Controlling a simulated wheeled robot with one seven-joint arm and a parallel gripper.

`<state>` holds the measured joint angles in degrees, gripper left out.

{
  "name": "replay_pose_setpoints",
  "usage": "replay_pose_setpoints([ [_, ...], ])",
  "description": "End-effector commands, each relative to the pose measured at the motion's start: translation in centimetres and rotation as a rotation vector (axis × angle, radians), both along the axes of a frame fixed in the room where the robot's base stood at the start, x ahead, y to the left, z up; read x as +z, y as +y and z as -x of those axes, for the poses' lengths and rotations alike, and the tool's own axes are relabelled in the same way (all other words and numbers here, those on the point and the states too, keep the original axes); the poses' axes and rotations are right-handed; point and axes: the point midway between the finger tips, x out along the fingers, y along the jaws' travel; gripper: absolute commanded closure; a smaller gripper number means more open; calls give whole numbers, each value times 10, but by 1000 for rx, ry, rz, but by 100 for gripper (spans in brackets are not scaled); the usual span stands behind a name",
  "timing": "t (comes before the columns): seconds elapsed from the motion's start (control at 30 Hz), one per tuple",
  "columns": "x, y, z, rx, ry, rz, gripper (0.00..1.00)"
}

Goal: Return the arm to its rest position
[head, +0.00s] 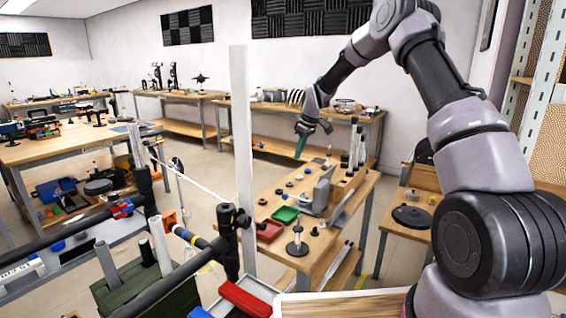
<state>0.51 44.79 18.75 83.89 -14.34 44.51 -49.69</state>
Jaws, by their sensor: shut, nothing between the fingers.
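My arm rises at the right side of the head view, bends at the top and hangs down toward the middle. My gripper (301,146) is at its end, pointing down, small in the view, with teal at its fingers. It is shut with nothing held, and appears in front of or above the far part of a wooden workbench (322,247). Its exact height over the bench is hard to tell.
The bench holds a green tray (285,214), a red tray (269,231), a spindle on a round base (297,243) and several small parts. A white post (242,130) stands left of the gripper. Bars and a green box (140,287) crowd the lower left.

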Motion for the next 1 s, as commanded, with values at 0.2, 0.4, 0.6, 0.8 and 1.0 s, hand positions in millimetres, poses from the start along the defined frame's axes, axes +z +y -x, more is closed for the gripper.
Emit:
replay_pose_setpoints([
  [0.2, 102, -29, 50, -172, -34, 9, 100],
  [0.4, 179, -60, 116, -369, -59, -12, 100],
  [0.6, 236, -90, 194, -573, -86, -65, 100],
  [0.8, 269, -115, 278, -780, -106, -153, 100],
  [1.0, 280, -134, 361, -977, -112, -277, 100],
])
